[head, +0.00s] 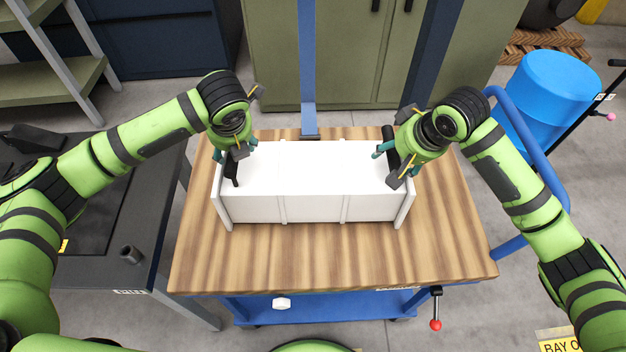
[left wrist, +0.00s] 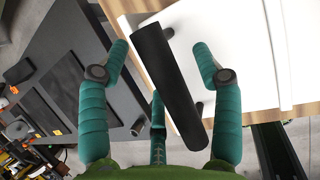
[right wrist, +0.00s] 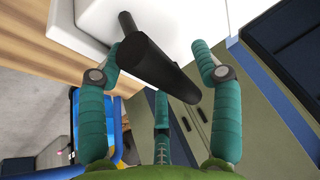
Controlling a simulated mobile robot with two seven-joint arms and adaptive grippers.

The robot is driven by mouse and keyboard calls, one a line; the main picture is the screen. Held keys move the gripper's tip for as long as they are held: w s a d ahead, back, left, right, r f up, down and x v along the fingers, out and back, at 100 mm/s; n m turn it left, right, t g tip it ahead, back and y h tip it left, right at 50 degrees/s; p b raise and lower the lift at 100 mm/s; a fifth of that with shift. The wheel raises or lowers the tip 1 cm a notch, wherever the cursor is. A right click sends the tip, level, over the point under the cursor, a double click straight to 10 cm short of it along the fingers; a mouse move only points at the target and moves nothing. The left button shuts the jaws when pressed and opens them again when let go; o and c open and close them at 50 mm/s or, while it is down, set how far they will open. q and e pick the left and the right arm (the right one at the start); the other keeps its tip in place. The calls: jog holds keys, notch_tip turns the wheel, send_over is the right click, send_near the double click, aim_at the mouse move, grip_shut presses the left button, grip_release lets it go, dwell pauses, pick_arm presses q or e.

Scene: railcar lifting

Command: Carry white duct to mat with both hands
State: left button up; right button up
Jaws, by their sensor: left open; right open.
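The white duct (head: 310,180) is a long white box lying across the wooden-topped table. It has a black bar handle at each end. My left gripper (head: 236,156) is at the duct's left end, and in the left wrist view its open teal fingers lie on either side of the left black handle (left wrist: 168,85). My right gripper (head: 394,158) is at the right end, and in the right wrist view its open fingers lie on either side of the right black handle (right wrist: 150,60). Neither gripper is closed on a handle. I cannot make out a mat.
The wooden table top (head: 330,262) has bare room in front of the duct. A dark grey bench (head: 95,270) stands at the left. A blue post (head: 307,60) rises behind the table, and a blue drum (head: 550,95) stands at the back right. Green cabinets (head: 350,55) stand behind.

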pick_arm(q)
jog(key=shift+f, duration=0.1)
pick_arm(e)
jog(key=shift+f, duration=0.1)
pick_arm(q)
grip_shut()
pick_arm(e)
grip_shut()
